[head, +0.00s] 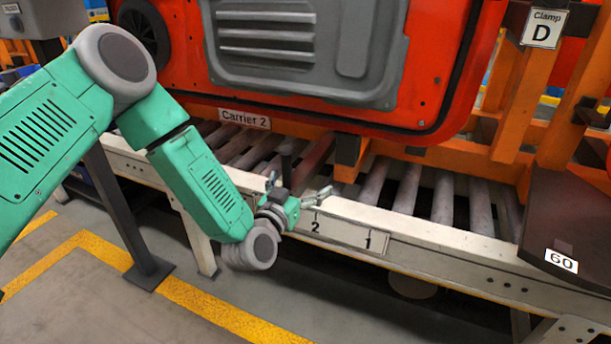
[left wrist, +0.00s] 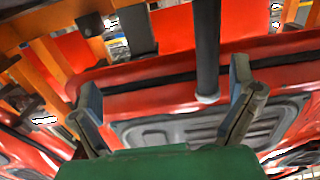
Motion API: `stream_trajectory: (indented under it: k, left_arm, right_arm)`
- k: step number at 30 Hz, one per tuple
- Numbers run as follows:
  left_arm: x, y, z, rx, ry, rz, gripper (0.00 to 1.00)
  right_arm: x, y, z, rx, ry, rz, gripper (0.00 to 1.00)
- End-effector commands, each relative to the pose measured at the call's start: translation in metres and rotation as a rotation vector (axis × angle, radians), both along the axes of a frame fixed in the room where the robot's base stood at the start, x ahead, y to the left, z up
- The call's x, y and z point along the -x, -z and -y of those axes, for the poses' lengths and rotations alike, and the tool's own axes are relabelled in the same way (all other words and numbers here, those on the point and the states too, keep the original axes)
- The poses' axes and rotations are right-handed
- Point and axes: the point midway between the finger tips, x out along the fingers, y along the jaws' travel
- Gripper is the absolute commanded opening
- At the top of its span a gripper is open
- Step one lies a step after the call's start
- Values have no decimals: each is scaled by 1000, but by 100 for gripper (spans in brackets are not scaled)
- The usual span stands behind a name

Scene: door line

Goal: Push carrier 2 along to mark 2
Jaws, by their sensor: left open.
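Carrier 2 (head: 300,128) is an orange frame with a white "Carrier 2" label, standing on the roller conveyor and bearing a red door (head: 440,70). Mark 2 (head: 315,226) is a black numeral on the conveyor's pale front rail, left of mark 1 (head: 368,242). My left gripper (head: 298,187) is open at the front rail, just above mark 2 and below the carrier. In the left wrist view its fingers (left wrist: 165,88) are spread, with a dark upright bar (left wrist: 207,50) between them in the picture; I cannot tell whether they touch it. My right gripper is not in view.
The conveyor's rollers (head: 405,188) run across behind the rail (head: 430,235). A dark plate marked 60 (head: 562,215) stands at the right end. A Clamp D sign (head: 545,28) hangs at upper right. A dark post (head: 120,210) stands at left, near yellow floor lines.

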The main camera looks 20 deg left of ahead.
Motion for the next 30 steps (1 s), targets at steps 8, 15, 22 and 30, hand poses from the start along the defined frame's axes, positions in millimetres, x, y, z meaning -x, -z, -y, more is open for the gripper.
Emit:
stream_trajectory:
  k: [8,15,22,30]
  left_arm:
    - [28,-4,1,-1,2,-2,100]
    - [52,-6,-1,0,2,-2,100]
    - [73,-7,-2,0,2,-3,100]
    - [78,-7,-2,0,1,0,100]
  right_arm:
    - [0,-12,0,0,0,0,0]
    - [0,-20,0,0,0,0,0]
    - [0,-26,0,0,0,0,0]
    - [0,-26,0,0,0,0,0]
